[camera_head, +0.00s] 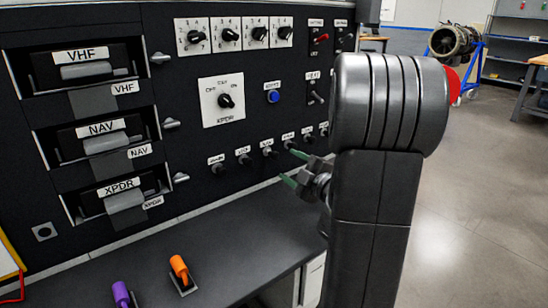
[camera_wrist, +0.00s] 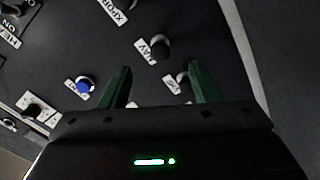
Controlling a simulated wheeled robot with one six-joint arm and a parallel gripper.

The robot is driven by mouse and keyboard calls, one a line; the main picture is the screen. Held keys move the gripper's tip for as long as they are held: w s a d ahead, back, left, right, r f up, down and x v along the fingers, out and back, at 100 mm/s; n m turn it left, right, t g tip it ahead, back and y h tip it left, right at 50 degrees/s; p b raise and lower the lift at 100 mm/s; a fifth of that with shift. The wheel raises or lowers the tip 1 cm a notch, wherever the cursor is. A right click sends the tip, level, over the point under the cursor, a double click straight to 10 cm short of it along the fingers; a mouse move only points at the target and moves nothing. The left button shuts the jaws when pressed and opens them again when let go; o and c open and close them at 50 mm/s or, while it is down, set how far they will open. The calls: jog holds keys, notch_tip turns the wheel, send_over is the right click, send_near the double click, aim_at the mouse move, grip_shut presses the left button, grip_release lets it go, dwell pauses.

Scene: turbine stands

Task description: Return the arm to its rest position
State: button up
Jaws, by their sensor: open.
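My gripper (camera_head: 291,168) has green fingertips and is in front of the lower right part of the black instrument panel (camera_head: 150,210), near the row of small dark knobs. My dark arm covers the panel's right end in the head view. In the wrist view my gripper (camera_wrist: 159,88) is open with nothing between its fingers. Beyond the fingers are a labelled NAV knob (camera_wrist: 158,49) and, at the left, a blue button (camera_wrist: 85,86). Whether a finger touches a knob is not clear.
VHF (camera_head: 84,68), NAV (camera_head: 97,136) and XPDR (camera_head: 122,195) modules sit in slots at the left. An orange handle (camera_head: 179,268) and a purple handle (camera_head: 120,293) stand on the shelf (camera_head: 235,240). Open floor lies at the right, with an engine (camera_head: 452,42) behind.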

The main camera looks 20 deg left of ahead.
aim_at(276, 157)
jog(key=shift+p+x, duration=0.95)
jog(key=shift+x, duration=2.6)
